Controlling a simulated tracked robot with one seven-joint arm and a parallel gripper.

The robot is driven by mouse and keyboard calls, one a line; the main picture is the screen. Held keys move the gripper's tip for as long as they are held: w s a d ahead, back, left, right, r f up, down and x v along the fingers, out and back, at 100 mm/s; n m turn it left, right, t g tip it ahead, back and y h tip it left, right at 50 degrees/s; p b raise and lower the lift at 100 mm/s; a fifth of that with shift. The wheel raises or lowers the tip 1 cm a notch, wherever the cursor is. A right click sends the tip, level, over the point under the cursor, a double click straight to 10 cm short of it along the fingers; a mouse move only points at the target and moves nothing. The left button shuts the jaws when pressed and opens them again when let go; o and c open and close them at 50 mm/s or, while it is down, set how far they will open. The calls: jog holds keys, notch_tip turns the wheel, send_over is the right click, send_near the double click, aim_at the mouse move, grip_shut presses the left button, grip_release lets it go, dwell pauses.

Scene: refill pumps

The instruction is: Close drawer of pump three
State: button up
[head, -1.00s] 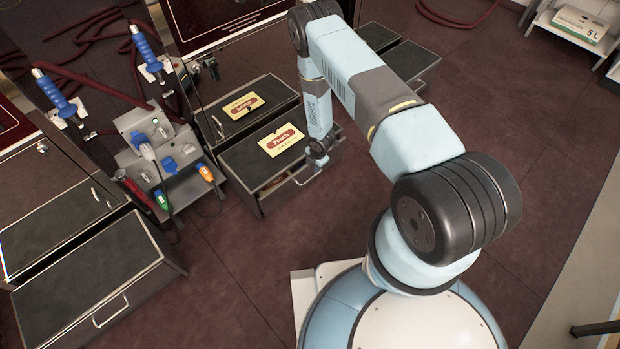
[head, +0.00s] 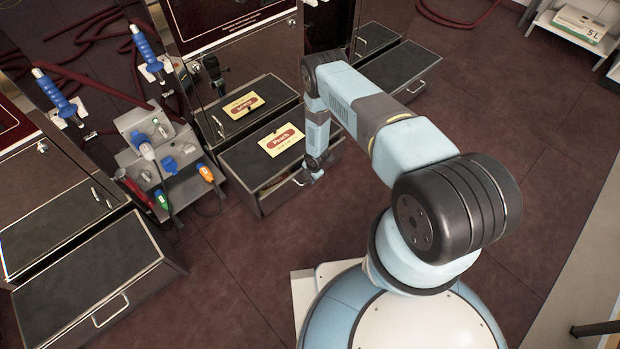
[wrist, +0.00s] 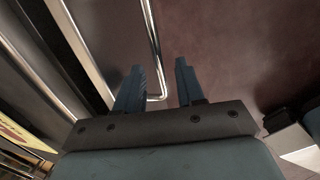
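The middle pump has a dark drawer (head: 240,165) standing pulled out, with a yellow card labelled "Peach" (head: 282,140) on its top. My gripper (head: 312,172) is at this drawer's front, by its metal handle (head: 299,180). In the wrist view my gripper (wrist: 158,68) has its two blue fingers apart, with the handle bar (wrist: 154,50) running between them. The bar looks clear of both fingers. The pump numbers cannot be read, so I cannot tell which is pump three. My arm hides the drawer's right end.
Another drawer (head: 95,280) stands out at the left pump, and dark drawers (head: 405,70) stand at the right. A grey box with coloured nozzles (head: 165,160) sits left of the middle drawer. Red hoses (head: 90,85) lie behind. The floor in front is clear.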

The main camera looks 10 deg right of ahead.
jog(key=shift+a+f, duration=0.1)
jog(key=shift+f, duration=0.3)
jog(key=shift+c, duration=0.5)
grip_shut()
